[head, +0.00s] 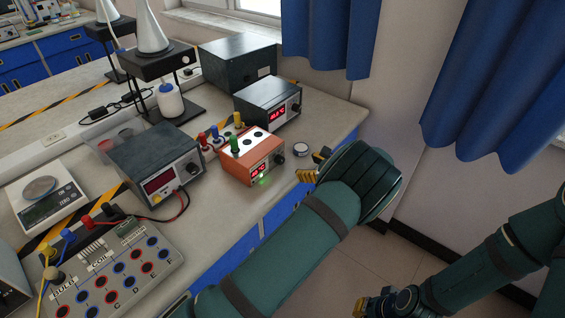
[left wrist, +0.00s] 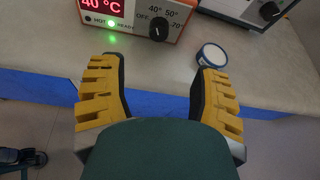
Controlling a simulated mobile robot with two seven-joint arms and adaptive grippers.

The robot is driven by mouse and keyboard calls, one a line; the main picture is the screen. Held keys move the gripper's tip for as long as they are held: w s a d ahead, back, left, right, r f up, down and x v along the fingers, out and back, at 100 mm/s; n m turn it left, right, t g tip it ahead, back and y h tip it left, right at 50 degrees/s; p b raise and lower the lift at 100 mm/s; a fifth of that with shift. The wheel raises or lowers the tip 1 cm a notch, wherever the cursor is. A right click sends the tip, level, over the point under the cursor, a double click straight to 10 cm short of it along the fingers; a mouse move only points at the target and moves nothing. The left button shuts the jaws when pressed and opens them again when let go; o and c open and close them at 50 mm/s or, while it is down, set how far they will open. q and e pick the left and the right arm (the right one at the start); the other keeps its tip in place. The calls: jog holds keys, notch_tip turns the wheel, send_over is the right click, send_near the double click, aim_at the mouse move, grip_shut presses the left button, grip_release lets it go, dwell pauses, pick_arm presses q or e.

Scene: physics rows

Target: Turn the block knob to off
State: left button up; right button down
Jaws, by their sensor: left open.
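The orange heating block (head: 240,168) stands near the front edge of the bench, with a white top panel and colored parts on it. Its black knob (left wrist: 159,28) is on the right of the front face, among printed OFF, 40°, 50° and 70° marks; I cannot tell its exact pointing. The red display (left wrist: 101,5) reads 40 °C and a green light glows. The knob (head: 280,160) also shows in the head view. My left gripper (head: 313,166) is open and empty, in front of the block; its yellow fingers (left wrist: 160,68) sit apart either side below the knob. My right gripper (head: 378,303) is low, over the floor.
A small round lidded container (head: 301,150) lies on the bench right of the block, close to my left gripper. Dark power units (head: 157,165) and (head: 268,103) stand left and behind. A panel of sockets (head: 112,268) and a scale (head: 45,205) are at left.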

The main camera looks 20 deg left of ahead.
aim_at(282, 161)
pick_arm(q)
jog(key=b+x, duration=0.1)
jog(key=x, duration=1.1)
jog(key=shift+s+f, duration=0.1)
jog(key=shift+s, duration=0.05)
jog(key=shift+c, duration=0.2)
grip_shut()
